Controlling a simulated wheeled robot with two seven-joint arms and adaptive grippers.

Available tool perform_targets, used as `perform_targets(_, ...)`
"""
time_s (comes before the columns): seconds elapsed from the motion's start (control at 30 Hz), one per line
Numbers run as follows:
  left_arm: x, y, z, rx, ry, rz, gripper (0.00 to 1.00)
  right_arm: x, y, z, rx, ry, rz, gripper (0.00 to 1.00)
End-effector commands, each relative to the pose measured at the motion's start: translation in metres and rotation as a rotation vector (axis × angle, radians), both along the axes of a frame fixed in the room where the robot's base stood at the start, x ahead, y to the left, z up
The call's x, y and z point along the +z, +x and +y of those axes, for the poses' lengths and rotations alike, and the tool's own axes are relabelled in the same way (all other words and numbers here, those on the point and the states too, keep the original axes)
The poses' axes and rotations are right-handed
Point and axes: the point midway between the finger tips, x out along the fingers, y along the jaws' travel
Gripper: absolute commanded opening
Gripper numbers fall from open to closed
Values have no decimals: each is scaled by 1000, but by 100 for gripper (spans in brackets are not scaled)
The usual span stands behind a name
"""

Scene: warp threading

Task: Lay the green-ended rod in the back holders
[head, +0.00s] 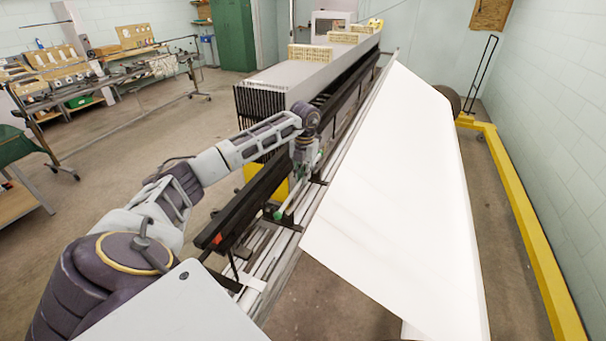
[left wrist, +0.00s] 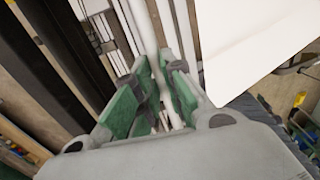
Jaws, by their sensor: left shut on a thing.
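My left gripper (head: 304,163) reaches over the long rail of the machine in the head view. In the left wrist view its green-padded fingers (left wrist: 157,82) close on a pale rod (left wrist: 143,28), which runs up the picture from between them. In the head view a green end (head: 278,215) shows low beside the rail, just nearer than my gripper. Small dark brackets (head: 318,181) stand along the rail near the rod. I cannot tell whether the rod touches them. My gripper hides part of the rod. My right gripper is not in view.
A large white sheet (head: 395,180) slopes down to the right of the rail. A black beam (head: 240,207) and a grey cabinet (head: 290,78) run along its left. A yellow floor rail (head: 530,220) lies at the right. Floor (head: 130,150) at the left is open.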

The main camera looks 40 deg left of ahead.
Motion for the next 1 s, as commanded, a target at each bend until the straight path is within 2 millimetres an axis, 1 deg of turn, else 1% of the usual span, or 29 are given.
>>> perform_targets(0.03, -4, 0, 0, 0, -1, -1, 0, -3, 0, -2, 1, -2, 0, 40)
perform_targets(0.4, -21, 0, 0, 0, 0, -1, 0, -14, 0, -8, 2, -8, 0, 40)
perform_targets(0.8, -39, 0, 0, 0, 0, -1, 0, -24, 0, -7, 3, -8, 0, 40)
perform_targets(1.0, -44, 0, 0, 0, 0, -1, 0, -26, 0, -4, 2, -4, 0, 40)
